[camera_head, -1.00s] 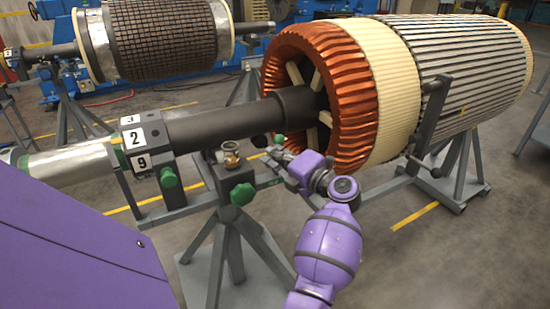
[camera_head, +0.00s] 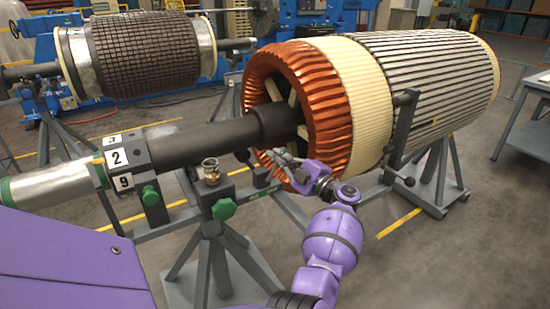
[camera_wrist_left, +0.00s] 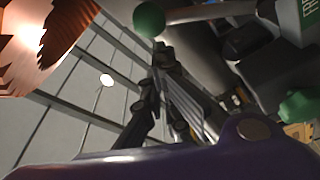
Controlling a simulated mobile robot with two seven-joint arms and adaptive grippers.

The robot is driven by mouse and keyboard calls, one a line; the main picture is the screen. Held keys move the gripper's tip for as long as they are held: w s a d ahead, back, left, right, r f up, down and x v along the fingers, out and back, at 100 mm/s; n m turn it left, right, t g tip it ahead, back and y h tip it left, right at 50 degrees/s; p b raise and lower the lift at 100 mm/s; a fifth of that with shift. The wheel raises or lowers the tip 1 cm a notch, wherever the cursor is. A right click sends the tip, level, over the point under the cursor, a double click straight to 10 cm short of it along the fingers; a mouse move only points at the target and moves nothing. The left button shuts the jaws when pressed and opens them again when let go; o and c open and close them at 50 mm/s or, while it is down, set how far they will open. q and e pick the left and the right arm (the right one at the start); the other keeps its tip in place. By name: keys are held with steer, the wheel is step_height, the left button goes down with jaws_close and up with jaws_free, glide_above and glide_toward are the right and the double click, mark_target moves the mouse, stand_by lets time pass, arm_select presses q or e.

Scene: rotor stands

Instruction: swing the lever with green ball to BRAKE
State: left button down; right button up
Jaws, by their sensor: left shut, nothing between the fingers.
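The lever's green ball (camera_wrist_left: 149,19) is in the left wrist view at the top, just beyond my fingertips; I cannot tell if they touch it. In the head view a green ball (camera_head: 261,176) shows small beside the stand's crossbar, left of my gripper. A green label (camera_head: 262,194) on the crossbar is too small to read; its lettering is cut off in the wrist view (camera_wrist_left: 308,12). My left gripper (camera_head: 284,158) is shut and empty, in front of the rotor's copper end; its dark fingers (camera_wrist_left: 165,62) show in the wrist view. My right gripper is not in view.
The large rotor (camera_head: 420,75) lies across grey stands. The shaft (camera_head: 215,131) rests near a block marked 2 and 9 (camera_head: 119,158).

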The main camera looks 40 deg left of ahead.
arm_select(q)
steer(key=shift+w+d+m, duration=0.1)
steer(key=shift+w+m, duration=0.2)
steer(key=shift+w, duration=0.05)
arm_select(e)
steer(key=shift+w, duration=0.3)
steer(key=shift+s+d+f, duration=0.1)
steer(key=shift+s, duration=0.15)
